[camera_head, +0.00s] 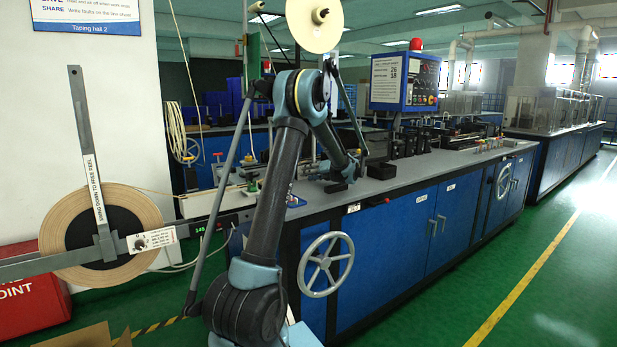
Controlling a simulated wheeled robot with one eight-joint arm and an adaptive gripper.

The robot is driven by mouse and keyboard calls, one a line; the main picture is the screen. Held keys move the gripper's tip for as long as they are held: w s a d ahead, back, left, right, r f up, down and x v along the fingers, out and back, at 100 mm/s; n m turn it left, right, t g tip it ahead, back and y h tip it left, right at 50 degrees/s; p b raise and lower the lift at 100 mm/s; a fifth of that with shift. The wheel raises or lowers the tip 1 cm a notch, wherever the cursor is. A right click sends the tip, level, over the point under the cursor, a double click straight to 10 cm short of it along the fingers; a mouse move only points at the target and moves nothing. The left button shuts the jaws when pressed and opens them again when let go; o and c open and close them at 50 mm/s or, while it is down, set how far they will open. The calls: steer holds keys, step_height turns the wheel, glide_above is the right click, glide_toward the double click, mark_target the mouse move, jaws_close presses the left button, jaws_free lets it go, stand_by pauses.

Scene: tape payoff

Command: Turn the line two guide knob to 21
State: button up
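My arm rises across the middle of the picture and bends down to the blue bench. My gripper (338,183) is small and dark at the arm's end, low over the near left part of the grey bench top (400,176). I cannot make out its fingers or whether they are open. No knob marked as the line two guide knob can be read from here. Small guide parts (245,178) stand on the bench left of my gripper, partly hidden by my arm. A blue control panel (404,80) shows 26 over 18.
A grey handwheel (326,265) sticks out from the bench front, and another (503,181) is farther right. A tape roll (100,235) on a metal arm stands at left. A pale reel (315,22) hangs above my elbow. The green floor (450,300) at right is clear.

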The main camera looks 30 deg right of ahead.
stand_by(0.3)
steer(key=n+h, duration=0.2)
steer(key=n, duration=0.1)
steer(key=shift+a+r, duration=0.1)
steer(key=shift+a, duration=0.2)
steer(key=n+h, duration=0.1)
steer(key=n, duration=0.1)
steer(key=n+h, duration=0.2)
steer(key=shift+a, duration=0.3)
steer(key=d+v, duration=0.1)
steer(key=v, duration=1.7)
steer(key=w+a+r+m+t+h, duration=0.3)
steer(key=w+a+r+m+h, duration=0.3)
steer(key=a+r+m, duration=0.6)
steer(key=s+a+f+m+g+h, duration=0.1)
steer(key=s+a+m+g+h, duration=0.1)
steer(key=m, duration=0.5)
steer(key=s+a+f+m+g+h, duration=0.1)
steer(key=s+a+m+g+h, duration=0.1)
steer(key=a+m, duration=0.3)
steer(key=shift+s+a+m, duration=0.15)
steer(key=shift+a+m, duration=0.15)
steer(key=shift+m, duration=1.1)
